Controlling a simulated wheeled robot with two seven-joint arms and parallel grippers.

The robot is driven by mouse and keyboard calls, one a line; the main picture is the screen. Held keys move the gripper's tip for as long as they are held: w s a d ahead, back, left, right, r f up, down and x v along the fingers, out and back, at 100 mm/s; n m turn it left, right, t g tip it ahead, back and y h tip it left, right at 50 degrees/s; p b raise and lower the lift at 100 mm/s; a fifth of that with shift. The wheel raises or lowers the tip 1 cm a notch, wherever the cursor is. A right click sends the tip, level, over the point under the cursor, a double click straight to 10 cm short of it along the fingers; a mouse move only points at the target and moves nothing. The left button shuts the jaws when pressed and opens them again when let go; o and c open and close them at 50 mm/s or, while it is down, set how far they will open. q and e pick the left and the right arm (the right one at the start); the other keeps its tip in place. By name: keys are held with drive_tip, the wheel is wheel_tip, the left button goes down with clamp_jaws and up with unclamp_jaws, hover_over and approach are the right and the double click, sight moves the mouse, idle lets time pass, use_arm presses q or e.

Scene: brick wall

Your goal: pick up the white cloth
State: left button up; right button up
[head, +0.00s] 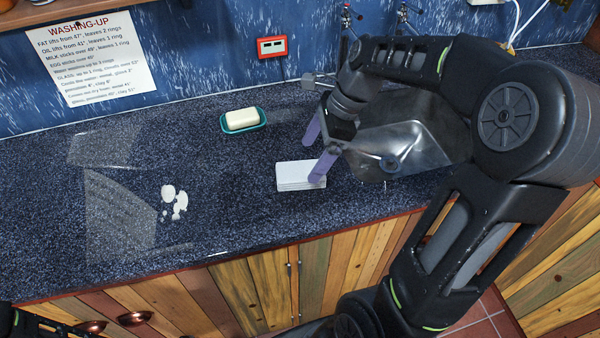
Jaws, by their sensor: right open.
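The white cloth (296,176) lies folded in a flat, layered stack on the dark speckled counter, left of the sink. My right gripper (317,152) is open, with its two purple fingers pointing down and to the left. One finger overlaps the cloth's right end in the head view, and the other shows behind the cloth's far edge. I cannot tell whether either finger touches it. My left gripper is not visible; only a dark bit of my own body shows at the bottom left corner.
A metal sink (415,130) lies behind my right arm. A soap bar (241,118) sits in a teal dish (262,125) behind the cloth. White foam blobs (180,204) and glossy wet-looking patches (118,215) lie on the left counter (235,195). Wooden cabinets (265,285) stand below the front edge.

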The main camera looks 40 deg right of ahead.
sight(302, 170)
drive_tip(key=shift+x, duration=2.7)
drive_tip(key=shift+w+a+r, duration=0.1)
drive_tip(key=shift+c, duration=0.6)
drive_tip(key=c, duration=1.3)
drive_tip(key=shift+r, duration=0.1)
wheel_tip(302, 170, up, 10)
drive_tip(key=shift+f+p, duration=0.1)
drive_tip(key=shift+p, duration=0.2)
